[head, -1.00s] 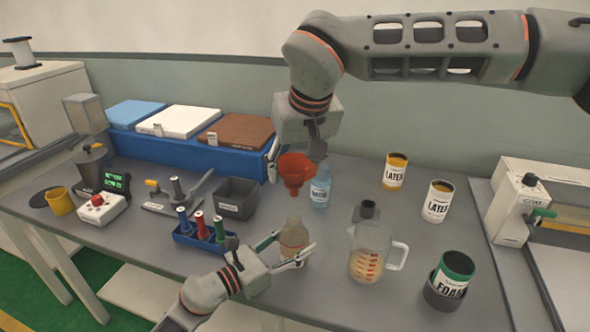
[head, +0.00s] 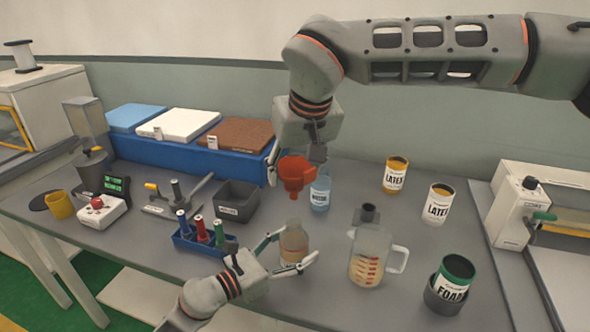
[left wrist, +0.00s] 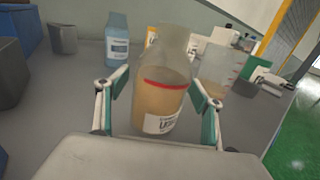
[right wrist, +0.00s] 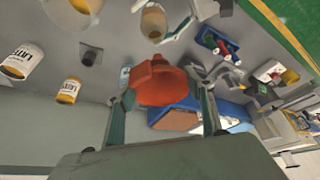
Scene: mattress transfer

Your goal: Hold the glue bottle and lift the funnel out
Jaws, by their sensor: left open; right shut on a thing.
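The glue bottle (head: 294,243) stands upright on the table, a translucent bottle with amber contents and a red line. It fills the middle of the left wrist view (left wrist: 162,95). My left gripper (head: 290,250) is open, its fingers on either side of the bottle. The orange-red funnel (head: 295,174) is in the air above and behind the bottle, clear of its mouth. My right gripper (head: 297,160) is shut on the funnel, which also shows between its fingers in the right wrist view (right wrist: 158,82).
A measuring jug (head: 368,256) is right of the glue bottle. A blue rack (head: 190,238) with coloured spools and a grey bin (head: 238,198) are to the left. Latex cans (head: 437,205) stand at the back right.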

